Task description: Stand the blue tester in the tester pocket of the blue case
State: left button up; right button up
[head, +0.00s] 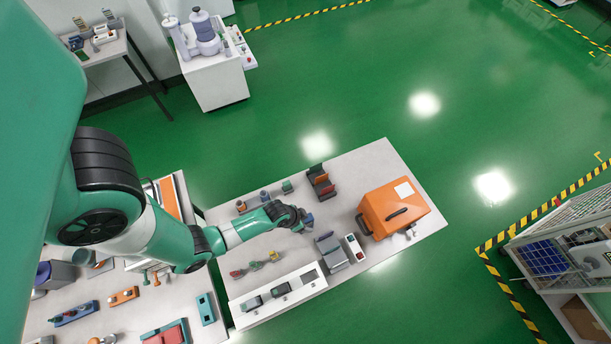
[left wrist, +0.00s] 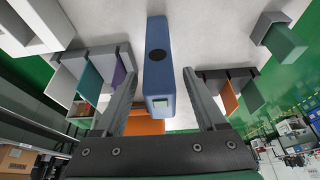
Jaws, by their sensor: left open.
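The blue tester (left wrist: 160,65) lies between the two fingers of my left gripper (left wrist: 160,95) in the left wrist view, with a dark round spot and a small greenish screen showing. My left gripper is open, with a gap on each side of the tester. In the head view, my left gripper (head: 305,222) is low over the right-hand table, and the tester (head: 309,217) shows only as a small bluish patch beside it. I cannot tell which thing is the blue case or its tester pocket. My right gripper is not in view.
A grey rack (head: 331,251) with teal and purple panels stands close on one side. A dark rack (head: 320,180) with orange-red panels stands on the other. An orange case (head: 395,210) stands at the table's right end.

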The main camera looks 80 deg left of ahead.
pick_arm(q)
jog(key=shift+w+f, duration=0.15)
jog(key=shift+f, duration=0.25)
grip_shut()
notch_tip(320, 180, up, 9)
jog(key=p, duration=0.5)
jog(key=shift+r+p, duration=0.15)
jog(key=shift+p, duration=0.2)
notch_tip(320, 180, up, 6)
jog(key=p, duration=0.6)
